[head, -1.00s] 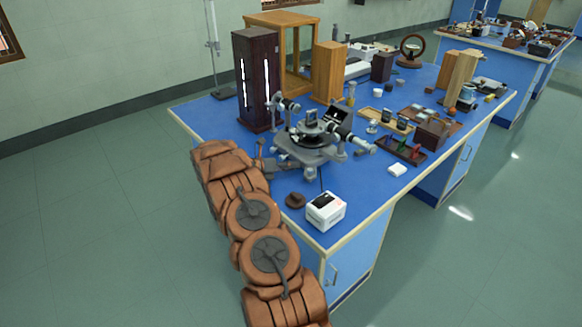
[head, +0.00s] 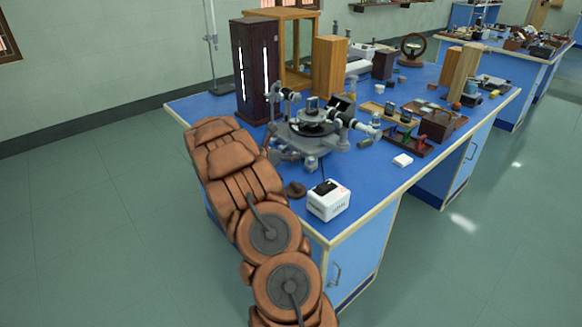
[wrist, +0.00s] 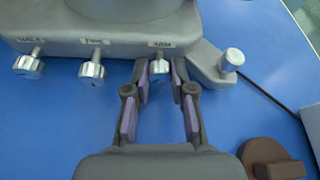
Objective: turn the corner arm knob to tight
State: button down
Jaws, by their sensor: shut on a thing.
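The spectrometer (head: 308,133) stands on the blue bench, its grey base (wrist: 130,38) filling the top of the wrist view. A silver knob labelled ARM (wrist: 161,88) sticks out of the base near its corner. My gripper (wrist: 161,80) has its purple-padded fingers on either side of this knob and is shut on it. Two more silver knobs are to its left, one marked FINE (wrist: 92,72) and one with a hard-to-read label (wrist: 28,65). A silver levelling knob (wrist: 231,60) stands on the corner foot to the right. In the head view my arm hides the contact.
A brown round object (head: 296,190) lies near the front edge and also shows in the wrist view (wrist: 272,163). A white box (head: 328,201) stands beside it. A tall dark lamp housing (head: 256,70) is behind the spectrometer.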

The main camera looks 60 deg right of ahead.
jog(key=m+b, duration=0.1)
jog(key=b, duration=0.1)
jog(key=m+t+b, duration=0.1)
jog(key=b, duration=0.2)
jog(key=shift+s+f+t+h, duration=0.15)
jog(key=shift+f+t+h, duration=0.15)
jog(key=shift+f, duration=0.1)
jog(key=m+t+b, duration=0.1)
jog(key=m+b, duration=0.2)
jog(key=b, duration=0.5)
jog(key=shift+t+h+b, duration=0.3)
jog(key=shift+t+b, duration=0.05)
jog(key=shift+t, duration=0.05)
jog(key=m+b, duration=0.1)
jog(key=b, duration=0.3)
jog(key=shift+t+h, duration=0.3)
jog(key=shift+t, duration=0.1)
jog(key=shift+s+r+m+b, duration=0.1)
jog(key=shift+r+m+b, duration=0.1)
jog(key=shift+m+b, duration=0.65)
jog(key=shift+r+b, duration=0.1)
jog(key=shift+b, duration=0.4)
jog(key=c, duration=1.2)
grip_release()
jog(key=shift+c, duration=0.2)
jog(key=shift+a, duration=0.1)
